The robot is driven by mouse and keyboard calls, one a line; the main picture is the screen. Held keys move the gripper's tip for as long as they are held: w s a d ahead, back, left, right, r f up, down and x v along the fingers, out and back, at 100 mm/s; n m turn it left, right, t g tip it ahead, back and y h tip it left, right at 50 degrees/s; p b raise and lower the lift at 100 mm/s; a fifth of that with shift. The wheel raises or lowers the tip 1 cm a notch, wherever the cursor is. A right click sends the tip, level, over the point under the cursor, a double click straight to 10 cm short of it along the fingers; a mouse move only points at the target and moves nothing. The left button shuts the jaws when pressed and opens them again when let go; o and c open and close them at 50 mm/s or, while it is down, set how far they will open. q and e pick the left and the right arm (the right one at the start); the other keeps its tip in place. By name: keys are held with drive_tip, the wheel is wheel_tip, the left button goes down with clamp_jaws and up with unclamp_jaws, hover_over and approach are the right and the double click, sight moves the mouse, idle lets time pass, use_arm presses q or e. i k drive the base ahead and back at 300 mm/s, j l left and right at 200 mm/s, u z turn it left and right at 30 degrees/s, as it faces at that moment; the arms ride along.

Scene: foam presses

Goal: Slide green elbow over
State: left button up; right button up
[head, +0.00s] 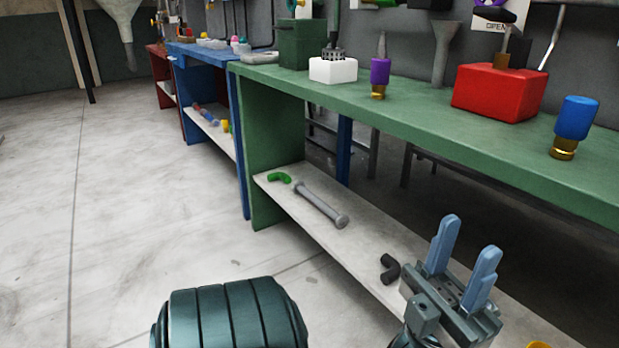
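The green elbow (279,178) is a small curved piece lying on the pale lower shelf (362,238) of the green bench, near the shelf's far left end. My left gripper (471,237) is at the lower right of the head view, with its two light blue fingers pointing up and apart. It is open with nothing between the fingers. It shows far to the right of the green elbow and nearer to me, not touching it. My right gripper is not in view.
A grey flanged pipe (320,204) lies on the shelf just right of the green elbow. A black elbow (390,268) lies beside my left gripper in the picture. The green bench top (420,125) overhangs the shelf. Open floor (150,200) is to the left.

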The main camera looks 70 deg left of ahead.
sight(271, 177)
drive_tip(key=j+u, duration=0.15)
drive_tip(key=u, duration=2.3)
